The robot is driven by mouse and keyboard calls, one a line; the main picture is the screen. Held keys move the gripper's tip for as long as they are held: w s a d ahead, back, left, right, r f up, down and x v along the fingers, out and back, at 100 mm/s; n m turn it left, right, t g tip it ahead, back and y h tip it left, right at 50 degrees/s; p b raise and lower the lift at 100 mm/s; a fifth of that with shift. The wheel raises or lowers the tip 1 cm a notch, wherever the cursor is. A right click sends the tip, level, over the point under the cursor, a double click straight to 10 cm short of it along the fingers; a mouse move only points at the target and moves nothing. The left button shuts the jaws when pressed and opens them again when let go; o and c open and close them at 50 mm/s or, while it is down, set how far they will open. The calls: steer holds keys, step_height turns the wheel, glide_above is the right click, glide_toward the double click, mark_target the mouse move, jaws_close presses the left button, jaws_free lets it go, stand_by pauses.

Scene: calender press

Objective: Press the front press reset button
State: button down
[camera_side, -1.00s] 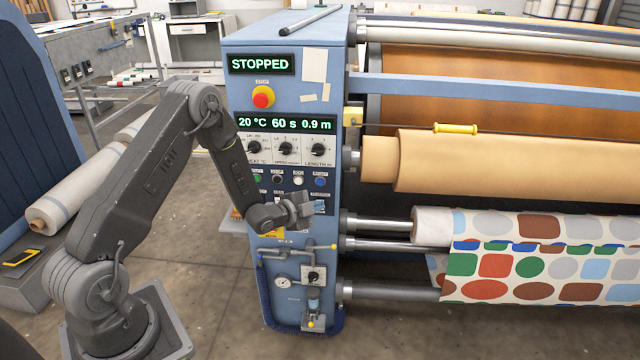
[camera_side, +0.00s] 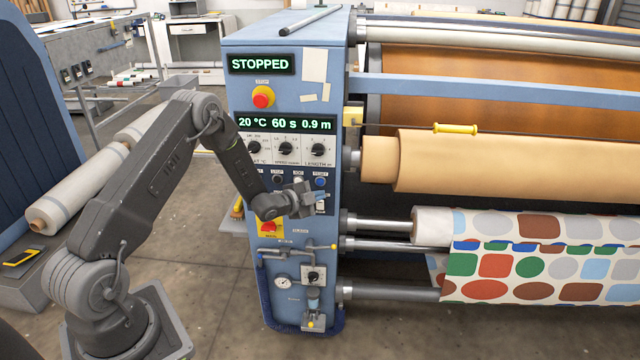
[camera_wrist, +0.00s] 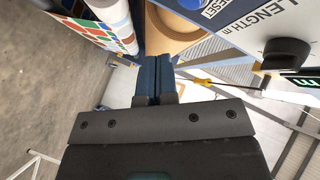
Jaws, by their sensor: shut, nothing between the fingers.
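The blue reset button (camera_side: 320,181) is at the right end of a row of buttons on the front of the press cabinet (camera_side: 243,160). In the wrist view the blue reset button (camera_wrist: 192,3) shows at the top edge, partly cut off, beside its RESET label. My gripper (camera_side: 321,195) is just below the reset button in the side view, near the panel. I cannot tell whether it touches the panel. In the wrist view my gripper (camera_wrist: 154,62) has its blue fingers together with nothing between them. My wrist covers some lower panel controls.
Dials (camera_side: 286,149) for heat, speed and length sit above the button row. A red and yellow stop button (camera_side: 263,97) is higher up, under a STOPPED display (camera_side: 261,64). A red switch on yellow (camera_side: 270,229) is below my wrist. Rollers with patterned fabric (camera_side: 540,262) extend right.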

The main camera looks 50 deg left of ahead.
steer(key=shift+w+a, duration=1.15)
steer(key=shift+w, duration=0.1)
stand_by(1.2)
steer(key=shift+w+a, duration=0.2)
steer(key=shift+a, duration=0.05)
steer(key=shift+w+a, duration=0.25)
steer(key=shift+a, duration=0.05)
stand_by(0.8)
steer(key=shift+s+d, duration=0.55)
steer(key=shift+d, duration=0.05)
stand_by(0.4)
steer(key=shift+s+d, duration=1.75)
steer(key=shift+r, duration=0.1)
